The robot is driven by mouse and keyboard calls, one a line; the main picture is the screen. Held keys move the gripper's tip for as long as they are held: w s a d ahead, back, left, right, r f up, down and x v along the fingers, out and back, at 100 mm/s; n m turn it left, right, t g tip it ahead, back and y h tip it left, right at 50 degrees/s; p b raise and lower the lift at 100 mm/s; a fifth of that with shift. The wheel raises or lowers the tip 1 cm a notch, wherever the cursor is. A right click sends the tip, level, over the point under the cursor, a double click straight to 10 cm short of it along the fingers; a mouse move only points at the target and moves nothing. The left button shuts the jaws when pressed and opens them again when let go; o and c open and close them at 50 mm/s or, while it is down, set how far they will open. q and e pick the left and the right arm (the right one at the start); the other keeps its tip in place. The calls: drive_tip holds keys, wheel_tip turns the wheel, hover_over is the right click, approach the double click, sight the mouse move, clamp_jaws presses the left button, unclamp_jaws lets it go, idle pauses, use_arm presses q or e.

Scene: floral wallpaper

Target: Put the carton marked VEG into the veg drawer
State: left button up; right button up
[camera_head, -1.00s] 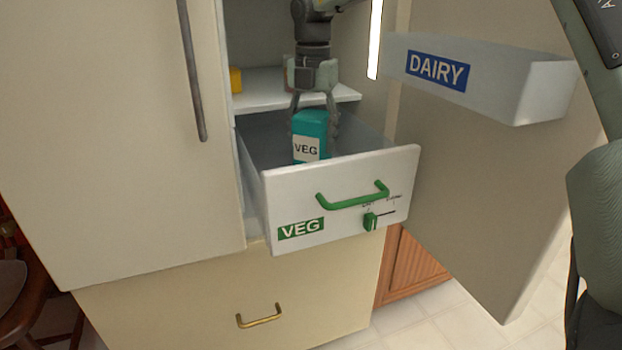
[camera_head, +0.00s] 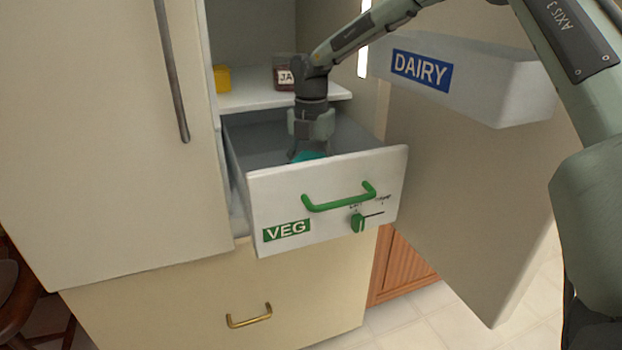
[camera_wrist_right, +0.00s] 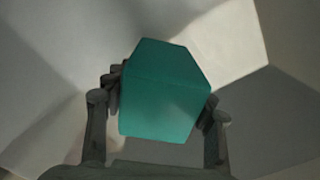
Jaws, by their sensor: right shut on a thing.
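The teal carton (camera_head: 311,156) is low inside the open veg drawer (camera_head: 330,205); only a sliver of its top shows above the drawer front in the head view. Its VEG label is hidden now. My right gripper (camera_head: 308,153) reaches down into the drawer from above, its fingertips hidden behind the front. In the right wrist view the carton (camera_wrist_right: 165,92) sits between the two fingers, which are shut on it. I cannot tell whether the carton touches the drawer floor. The drawer front bears a green handle and a green VEG label. My left gripper is not in view.
A white DAIRY bin (camera_head: 470,82) is on the open fridge door (camera_head: 460,190) at right. Above the drawer, a shelf (camera_head: 250,99) holds a yellow block (camera_head: 221,78) and a dark jar (camera_head: 287,74). The closed lower drawer (camera_head: 210,310) is below.

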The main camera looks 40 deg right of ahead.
drive_tip(key=shift+f, duration=0.35)
drive_tip(key=shift+f, duration=0.1)
drive_tip(key=o, duration=1.4)
wheel_tip(320, 180, up, 12)
drive_tip(key=shift+r, duration=0.1)
